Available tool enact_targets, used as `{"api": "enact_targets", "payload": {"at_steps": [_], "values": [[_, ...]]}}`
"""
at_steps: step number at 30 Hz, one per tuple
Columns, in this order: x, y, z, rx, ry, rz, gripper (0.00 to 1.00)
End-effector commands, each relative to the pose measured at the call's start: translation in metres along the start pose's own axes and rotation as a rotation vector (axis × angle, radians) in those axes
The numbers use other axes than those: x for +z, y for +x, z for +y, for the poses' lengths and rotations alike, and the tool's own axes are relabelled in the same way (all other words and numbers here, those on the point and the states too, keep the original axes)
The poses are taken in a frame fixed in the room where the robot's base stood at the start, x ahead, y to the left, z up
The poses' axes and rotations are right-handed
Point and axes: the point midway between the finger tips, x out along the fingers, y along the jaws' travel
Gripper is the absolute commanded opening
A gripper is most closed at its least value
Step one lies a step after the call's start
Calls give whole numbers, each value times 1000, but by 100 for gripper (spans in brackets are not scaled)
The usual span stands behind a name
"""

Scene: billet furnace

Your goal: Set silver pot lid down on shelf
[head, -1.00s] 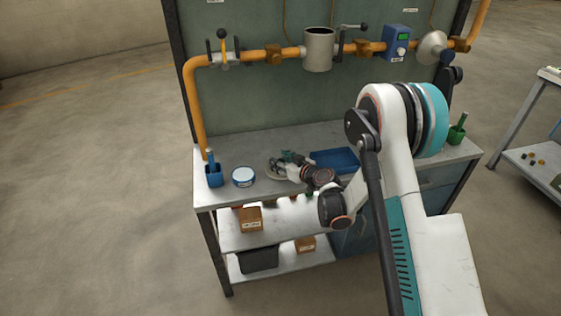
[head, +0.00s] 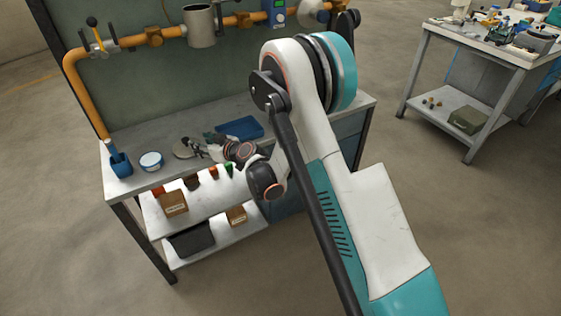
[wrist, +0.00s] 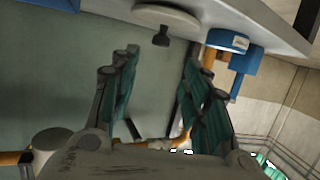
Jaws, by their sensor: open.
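The silver pot lid (head: 182,152) lies on the bench's top shelf (head: 130,185), between a round white-and-blue tin and my gripper. In the wrist view, which is inverted, the lid (wrist: 150,15) rests on the shelf surface with its dark knob (wrist: 161,37) pointing away from the shelf. My gripper (head: 203,147) is just right of the lid in the head view. The wrist view shows its two green-padded fingers (wrist: 160,62) spread apart with nothing between them. The knob shows beyond the fingertips, apart from them. My arm hides part of the shelf.
The blue-and-white tin (head: 151,161) and a blue holder (head: 119,164) stand left of the lid. A blue tray (head: 239,128) lies behind my gripper. An orange pipe (head: 83,95) with a grey pot (head: 201,27) runs above. Boxes (head: 173,203) sit on the lower shelf.

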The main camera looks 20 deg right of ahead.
Motion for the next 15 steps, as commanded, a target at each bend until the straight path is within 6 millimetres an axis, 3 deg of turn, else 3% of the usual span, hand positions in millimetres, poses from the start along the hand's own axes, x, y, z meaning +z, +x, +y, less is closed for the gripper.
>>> {"api": "enact_targets", "payload": {"at_steps": [4, 7, 15], "values": [[-14, -11, 3, 4, 7, -16, 43], [-35, -30, 5, 10, 20, -47, 43], [-91, -107, 8, 48, 73, -161, 43]]}}
